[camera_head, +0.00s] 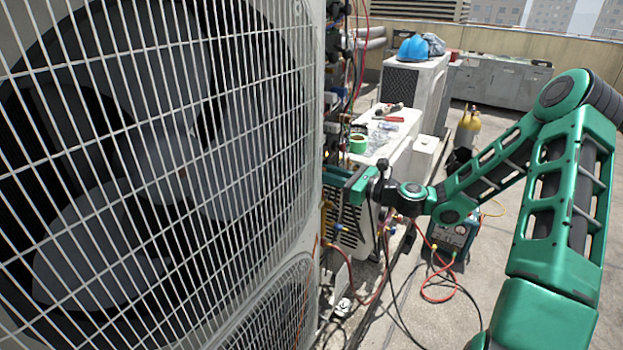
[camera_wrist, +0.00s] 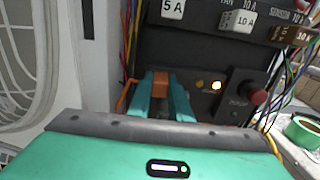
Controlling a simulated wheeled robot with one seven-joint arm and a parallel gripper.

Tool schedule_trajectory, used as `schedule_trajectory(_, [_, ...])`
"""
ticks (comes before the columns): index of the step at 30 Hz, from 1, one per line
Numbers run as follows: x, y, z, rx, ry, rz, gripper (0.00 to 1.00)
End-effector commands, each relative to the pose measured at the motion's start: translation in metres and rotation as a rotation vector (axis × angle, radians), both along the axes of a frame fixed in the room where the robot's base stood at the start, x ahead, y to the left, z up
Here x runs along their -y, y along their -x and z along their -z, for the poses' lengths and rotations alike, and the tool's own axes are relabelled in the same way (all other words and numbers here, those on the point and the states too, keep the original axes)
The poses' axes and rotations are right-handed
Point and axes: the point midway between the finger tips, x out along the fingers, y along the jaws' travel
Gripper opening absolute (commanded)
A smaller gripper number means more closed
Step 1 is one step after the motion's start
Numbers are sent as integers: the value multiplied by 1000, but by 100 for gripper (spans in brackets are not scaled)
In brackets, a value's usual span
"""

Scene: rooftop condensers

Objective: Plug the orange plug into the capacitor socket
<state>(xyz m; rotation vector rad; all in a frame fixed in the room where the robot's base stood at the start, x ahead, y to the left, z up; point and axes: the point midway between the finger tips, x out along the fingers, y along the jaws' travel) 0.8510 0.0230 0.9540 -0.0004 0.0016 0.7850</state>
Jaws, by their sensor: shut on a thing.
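The orange plug (camera_wrist: 160,82) is between the two teal fingers of my gripper (camera_wrist: 161,92) in the wrist view, and the fingers are shut on it. An orange cable (camera_wrist: 124,97) runs down at its left. The plug is in front of the lower part of a dark control panel (camera_wrist: 195,55). I cannot make out the capacitor socket; the plug and fingers cover that part of the panel, and I cannot tell whether the plug touches it. In the head view my gripper (camera_head: 343,180) reaches into the side of the large condenser, and the plug cannot be made out.
Loose coloured wires (camera_wrist: 297,85) hang at the right. The large condenser's grille (camera_head: 170,130) stands close at left. A gauge box (camera_head: 453,234) with hoses sits on the roof.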

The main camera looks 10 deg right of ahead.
Motion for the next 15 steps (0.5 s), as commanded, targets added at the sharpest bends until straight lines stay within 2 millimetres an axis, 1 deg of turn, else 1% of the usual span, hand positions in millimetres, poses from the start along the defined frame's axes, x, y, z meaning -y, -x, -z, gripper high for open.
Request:
schedule_trajectory(12, [-3, -3, 0, 0, 0, 1, 0])
schedule_trajectory(13, [-3, -3, 0, 0, 0, 0, 23])
schedule_trajectory(14, [-3, -3, 0, 0, 0, 0, 30])
schedule_trajectory(15, [-3, -3, 0, 0, 0, 0, 40])
